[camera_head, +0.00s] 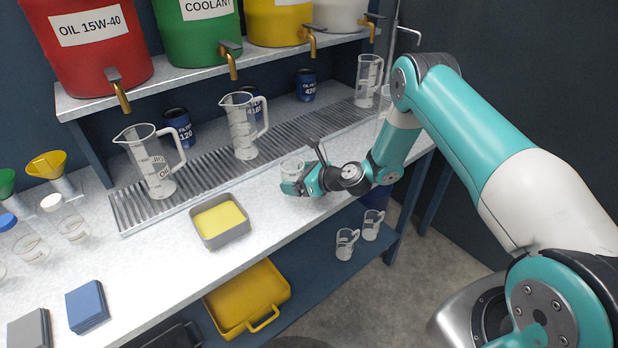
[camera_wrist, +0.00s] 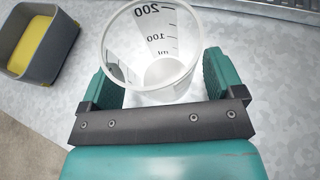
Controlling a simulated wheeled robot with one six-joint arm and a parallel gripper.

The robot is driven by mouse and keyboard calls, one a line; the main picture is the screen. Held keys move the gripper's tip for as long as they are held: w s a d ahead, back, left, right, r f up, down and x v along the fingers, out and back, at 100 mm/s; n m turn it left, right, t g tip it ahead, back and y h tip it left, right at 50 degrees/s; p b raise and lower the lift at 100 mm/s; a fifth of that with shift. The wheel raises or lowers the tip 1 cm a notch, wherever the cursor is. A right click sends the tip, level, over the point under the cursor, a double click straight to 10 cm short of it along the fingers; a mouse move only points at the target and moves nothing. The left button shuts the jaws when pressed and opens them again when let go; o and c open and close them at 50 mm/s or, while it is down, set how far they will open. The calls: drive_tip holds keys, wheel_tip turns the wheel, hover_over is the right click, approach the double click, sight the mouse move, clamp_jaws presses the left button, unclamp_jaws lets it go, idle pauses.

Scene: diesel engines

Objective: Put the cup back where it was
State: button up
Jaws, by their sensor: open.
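The cup is a clear measuring cup with black marks up to 200 ml; it stands upright on the grey bench top in the wrist view (camera_wrist: 165,70). In the head view the cup (camera_head: 292,168) shows small, partly behind my gripper (camera_head: 300,187), near the bench's front edge. In the wrist view my gripper (camera_wrist: 162,85) has its green fingers on either side of the cup. The fingers are open, and the cup is between them. I cannot tell whether either finger touches it.
A grey tray with a yellow sponge (camera_head: 219,221) sits left of the cup. Large jugs (camera_head: 150,162) (camera_head: 243,125) stand on the metal drain grate (camera_head: 203,171) behind. Coloured drums with taps (camera_head: 90,50) overhang the bench. Small jugs (camera_head: 346,243) stand on the lower shelf.

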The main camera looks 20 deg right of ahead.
drive_tip(key=b+v, duration=0.2)
drive_tip(key=v, duration=0.9)
drive_tip(key=shift+s, duration=0.1)
drive_tip(key=shift+s+r, duration=0.15)
drive_tip(key=shift+r, duration=0.1)
drive_tip(key=s+a+r+n+g, duration=0.8)
drive_tip(key=a+r+n, duration=0.5)
drive_tip(key=n, duration=0.4)
drive_tip(key=s+r+n+h, duration=0.1)
drive_tip(key=s+r+n, duration=0.2)
drive_tip(key=s+n, duration=0.3)
drive_tip(key=s+r+n+g+h, duration=0.1)
drive_tip(key=s+r+n, duration=0.3)
drive_tip(key=s, duration=0.5)
drive_tip(key=s+r+n+g+h, duration=0.1)
drive_tip(key=s+r+n+h, duration=0.1)
drive_tip(key=s+n, duration=0.5)
drive_tip(key=shift+s+d+r+n+h, duration=0.25)
drive_tip(key=shift+d+r+n+h, duration=0.25)
drive_tip(key=shift+r, duration=0.4)
